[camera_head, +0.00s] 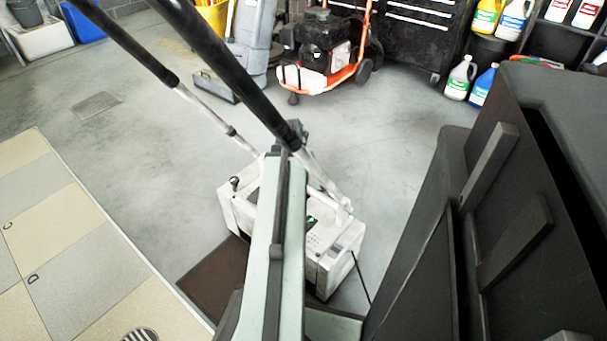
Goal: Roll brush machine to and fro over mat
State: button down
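The brush machine (340,250) is a low white and grey unit in the middle of the view. Two long handle bars, black above and silver below, rise from it to the upper left. A dark brown mat (212,280) lies at its lower left, partly hidden. I cannot tell whether the machine's underside rests on the mat. A pale green link with a dark strip, which looks like part of my arm, crosses in front of the machine. Its far end overlaps a handle bar near the machine. My gripper's fingers cannot be made out there, nor whether they touch the bar.
An orange-framed machine (325,55), a black tool cabinet (415,40) and several bottles (460,78) stand at the back. Bare concrete lies between. A large dark structure fills the right side.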

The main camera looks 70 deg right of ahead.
jog(key=shift+w+a, duration=0.25)
jog(key=shift+w, duration=0.1)
jog(key=c, duration=1.2)
grip_release()
jog(key=shift+c, duration=0.2)
jog(key=shift+s, duration=0.1)
jog(key=shift+r, duration=0.1)
